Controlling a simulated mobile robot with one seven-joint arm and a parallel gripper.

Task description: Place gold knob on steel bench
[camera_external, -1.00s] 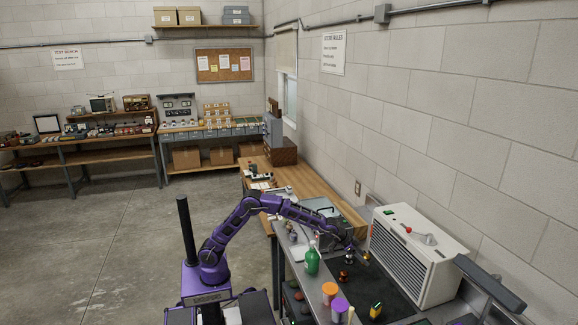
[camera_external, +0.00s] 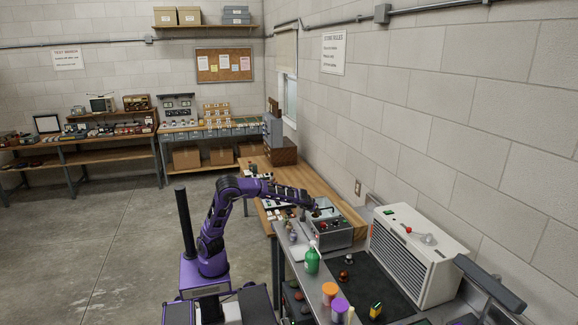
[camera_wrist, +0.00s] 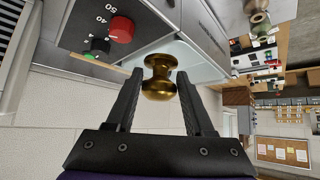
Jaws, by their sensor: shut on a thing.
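My gripper (camera_external: 322,210) is shut on a gold knob (camera_wrist: 158,80), a rounded brass-like piece between the two fingertips in the wrist view. In the external view the gripper hangs over or near a grey instrument box (camera_external: 331,236), and the knob in it is too small to make out. The steel bench (camera_external: 302,276) is the grey metal top at the right front, partly covered by a black mat (camera_external: 383,290). Whether the box stands wholly on the steel bench is hard to tell.
A green bottle (camera_external: 312,261), an orange-lidded container (camera_external: 329,291) and a purple-lidded one (camera_external: 340,306) stand along the bench's left side. A small dark piece (camera_external: 349,259) and a reddish one (camera_external: 343,275) sit on the mat. A white vented unit (camera_external: 412,255) lines the wall.

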